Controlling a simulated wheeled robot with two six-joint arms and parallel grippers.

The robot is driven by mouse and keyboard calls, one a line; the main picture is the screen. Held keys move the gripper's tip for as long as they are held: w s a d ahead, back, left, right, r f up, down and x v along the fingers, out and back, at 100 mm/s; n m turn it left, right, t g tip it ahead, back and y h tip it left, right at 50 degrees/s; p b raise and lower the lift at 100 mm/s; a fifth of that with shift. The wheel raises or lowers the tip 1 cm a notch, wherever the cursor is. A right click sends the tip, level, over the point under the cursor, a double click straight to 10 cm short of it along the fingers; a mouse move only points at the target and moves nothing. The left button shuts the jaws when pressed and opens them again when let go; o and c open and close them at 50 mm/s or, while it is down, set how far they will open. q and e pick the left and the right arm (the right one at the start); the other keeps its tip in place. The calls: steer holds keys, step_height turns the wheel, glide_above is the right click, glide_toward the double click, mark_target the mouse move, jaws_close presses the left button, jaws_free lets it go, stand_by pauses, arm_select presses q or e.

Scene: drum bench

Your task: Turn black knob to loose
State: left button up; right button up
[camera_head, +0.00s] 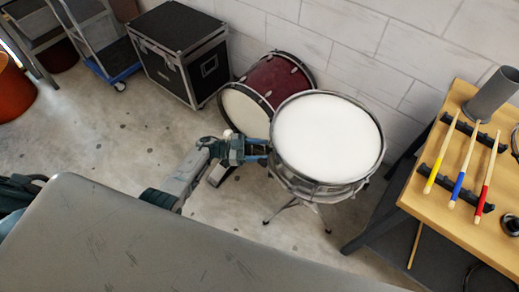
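A snare drum (326,137) with a white head and metal shell stands on a tripod stand (296,207) right of centre. My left gripper (262,150) reaches in from the left, its fingertips at the left side of the drum, just below the rim. I cannot make out a black knob; the gripper or the drum's side may hide it. The fingers are too small to tell whether they are open or shut, or whether they touch anything. My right gripper is out of view.
A dark red bass drum (279,79) stands close behind the snare, against the white wall. A wooden table (438,207) at right holds several coloured drumsticks and a grey cup (492,94). A black case (178,47) stands at back left. Concrete floor is clear left of the drums.

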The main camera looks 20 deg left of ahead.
arm_select(q)
steer(key=b+v, duration=0.2)
steer(key=v, duration=0.8)
steer(key=shift+s+a+b, duration=0.15)
steer(key=shift+a+b, duration=0.2)
steer(key=shift+b, duration=0.05)
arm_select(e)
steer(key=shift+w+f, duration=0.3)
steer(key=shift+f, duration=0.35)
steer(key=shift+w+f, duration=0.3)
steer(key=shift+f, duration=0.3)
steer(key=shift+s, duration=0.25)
arm_select(q)
steer(key=shift+f, duration=0.1)
